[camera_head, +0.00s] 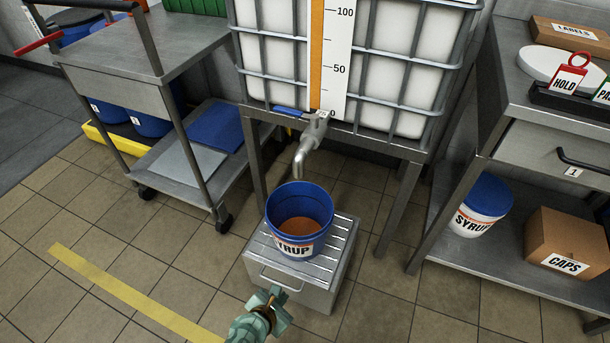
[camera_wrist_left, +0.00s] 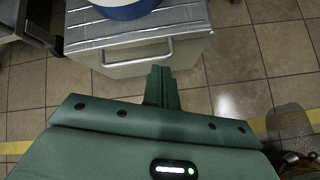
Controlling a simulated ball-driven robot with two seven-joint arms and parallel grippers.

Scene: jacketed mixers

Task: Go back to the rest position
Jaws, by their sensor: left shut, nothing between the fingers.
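My left gripper (camera_head: 275,294) is shut and empty, low in front of the metal step box. In the left wrist view its two green fingers (camera_wrist_left: 161,86) are pressed together, just in front of the box's handle (camera_wrist_left: 137,54); I cannot tell whether they touch it. My right gripper is not in view. An open blue bucket labelled SYRUP (camera_head: 299,217) stands upright on the slatted box (camera_head: 337,262), with orange-brown liquid inside. The spout (camera_head: 304,152) of the caged tank is above the bucket's far side, with a blue valve lever (camera_head: 288,111).
A grey cart (camera_head: 153,62) stands at the left, with a blue item (camera_head: 217,127) on its lower shelf. At the right, a metal bench (camera_head: 545,140) holds a lidded SYRUP bucket (camera_head: 482,206) and a CAPS box (camera_head: 566,246) below. The tiled floor in front is clear.

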